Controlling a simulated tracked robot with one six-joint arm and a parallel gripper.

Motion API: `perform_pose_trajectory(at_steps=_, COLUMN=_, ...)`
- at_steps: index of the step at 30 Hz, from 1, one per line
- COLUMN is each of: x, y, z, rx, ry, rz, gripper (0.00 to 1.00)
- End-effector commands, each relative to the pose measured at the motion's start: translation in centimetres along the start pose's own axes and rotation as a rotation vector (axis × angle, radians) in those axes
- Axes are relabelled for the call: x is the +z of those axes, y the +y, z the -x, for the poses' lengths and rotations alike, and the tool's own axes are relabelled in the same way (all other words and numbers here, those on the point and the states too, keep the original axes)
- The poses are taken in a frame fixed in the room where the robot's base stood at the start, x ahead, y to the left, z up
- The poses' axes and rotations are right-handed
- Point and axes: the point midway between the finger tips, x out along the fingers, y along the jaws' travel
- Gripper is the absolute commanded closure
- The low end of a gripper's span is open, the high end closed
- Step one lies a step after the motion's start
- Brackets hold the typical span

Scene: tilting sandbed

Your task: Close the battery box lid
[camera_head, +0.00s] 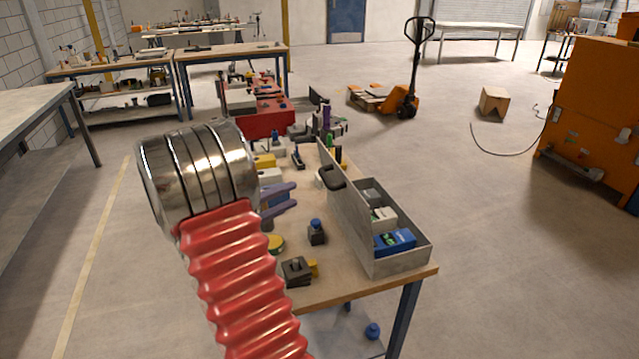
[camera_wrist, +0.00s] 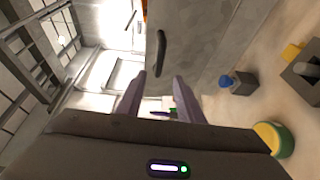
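The battery box (camera_head: 400,262) is a grey open-topped box at the front right of the workbench. Its grey lid (camera_head: 347,205) stands open and upright along the box's left side, with a dark handle (camera_head: 332,178) on its outer face. My gripper (camera_head: 295,194) is open, with two purple fingers, to the left of the lid and apart from it. In the wrist view the fingers (camera_wrist: 160,77) are spread, and the handle (camera_wrist: 161,52) shows on the lid (camera_wrist: 200,40) just beyond and between the tips. Nothing is held.
A blue battery (camera_head: 396,241) and pale packs lie inside the box. A blue-topped block (camera_head: 316,232), a dark clamp-like block (camera_head: 296,270) and a yellow-green roll (camera_head: 275,244) stand on the workbench (camera_head: 345,285) left of the lid. Several tools crowd its far end.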

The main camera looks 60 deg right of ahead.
Motion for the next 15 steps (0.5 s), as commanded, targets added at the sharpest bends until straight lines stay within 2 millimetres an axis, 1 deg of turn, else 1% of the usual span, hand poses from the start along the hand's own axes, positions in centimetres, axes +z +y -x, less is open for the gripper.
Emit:
perform_pose_trajectory(at_steps=1, x=0.1, y=0.0, z=-0.7, rx=0.000, ry=-0.003, rz=0.000, gripper=0.66)
perform_pose_trajectory(at_steps=15, x=0.1, y=0.0, z=-7.9, rx=0.000, ry=-0.003, rz=0.000, gripper=0.66)
